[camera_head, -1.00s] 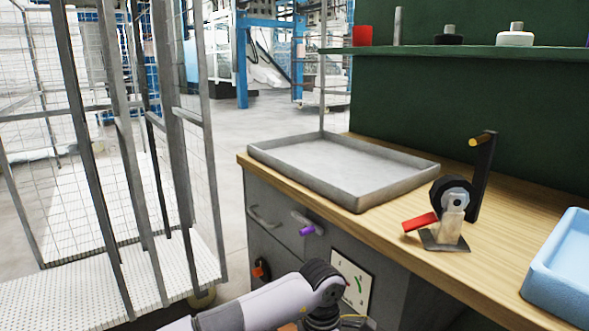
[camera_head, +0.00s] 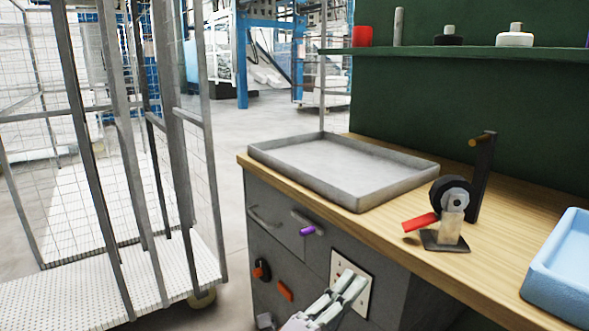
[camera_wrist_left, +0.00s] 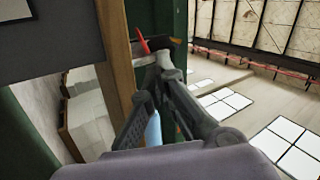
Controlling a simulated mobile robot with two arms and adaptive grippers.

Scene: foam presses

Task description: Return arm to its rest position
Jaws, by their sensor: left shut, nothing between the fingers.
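My left gripper (camera_head: 349,287) shows at the bottom middle of the head view, in front of the grey cabinet under the workbench. Its pale fingers are shut with nothing between them, and they overlap the white panel on the cabinet front. I cannot tell whether they touch it. In the left wrist view the dark gripper (camera_wrist_left: 160,62) points away from the camera, its fingers together and empty. Most of the left arm is below the head view. My right gripper is in neither view.
A purple handle (camera_head: 308,231) sticks out of the cabinet.

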